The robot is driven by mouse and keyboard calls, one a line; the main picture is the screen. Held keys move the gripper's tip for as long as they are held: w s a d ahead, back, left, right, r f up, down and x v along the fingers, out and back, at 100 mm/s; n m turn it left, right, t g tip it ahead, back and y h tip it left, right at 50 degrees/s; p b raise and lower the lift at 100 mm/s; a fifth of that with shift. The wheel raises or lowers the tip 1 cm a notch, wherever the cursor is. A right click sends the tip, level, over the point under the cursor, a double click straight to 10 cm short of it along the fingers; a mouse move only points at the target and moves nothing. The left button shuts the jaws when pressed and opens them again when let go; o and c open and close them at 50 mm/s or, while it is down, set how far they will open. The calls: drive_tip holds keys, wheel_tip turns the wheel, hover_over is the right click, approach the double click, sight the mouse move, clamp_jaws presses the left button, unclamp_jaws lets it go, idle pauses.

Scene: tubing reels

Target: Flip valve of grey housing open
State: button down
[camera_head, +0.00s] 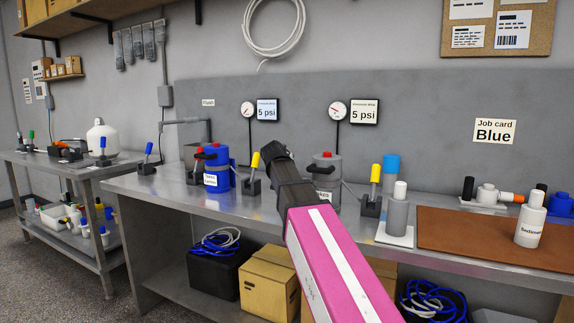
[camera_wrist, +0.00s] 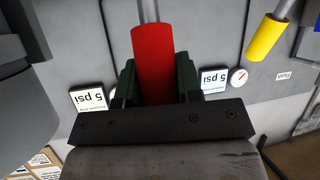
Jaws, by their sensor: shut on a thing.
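The grey housing (camera_head: 327,172) stands on the bench just right of my gripper (camera_head: 274,150) in the head view, partly hidden by my arm. A large grey body (camera_wrist: 25,110), probably this housing, fills the left of the wrist view. My gripper (camera_wrist: 157,82) is shut on a red valve lever (camera_wrist: 153,58), with a dark finger on each side and the pale stem beyond. In the head view my gripper hides the red lever, so its angle there cannot be told.
A yellow-handled valve (camera_head: 253,170) and a blue housing (camera_head: 216,168) stand left of my gripper. Another yellow-handled valve (camera_head: 373,190) and a grey bottle (camera_head: 397,212) stand right. Gauges (camera_head: 247,109) (camera_head: 337,109) with 5 psi cards are behind. A brown mat (camera_head: 450,240) lies at right.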

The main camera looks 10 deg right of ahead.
drive_tip(key=shift+s+a+f+t+h, duration=0.3)
drive_tip(key=shift+s+a+t, duration=0.1)
drive_tip(key=shift+s+t, duration=0.35)
drive_tip(key=shift+w, duration=0.1)
drive_tip(key=c, duration=0.8)
unclamp_jaws()
drive_tip(key=shift+r, duration=0.1)
drive_tip(key=v, duration=1.1)
drive_tip(key=shift+w, duration=0.1)
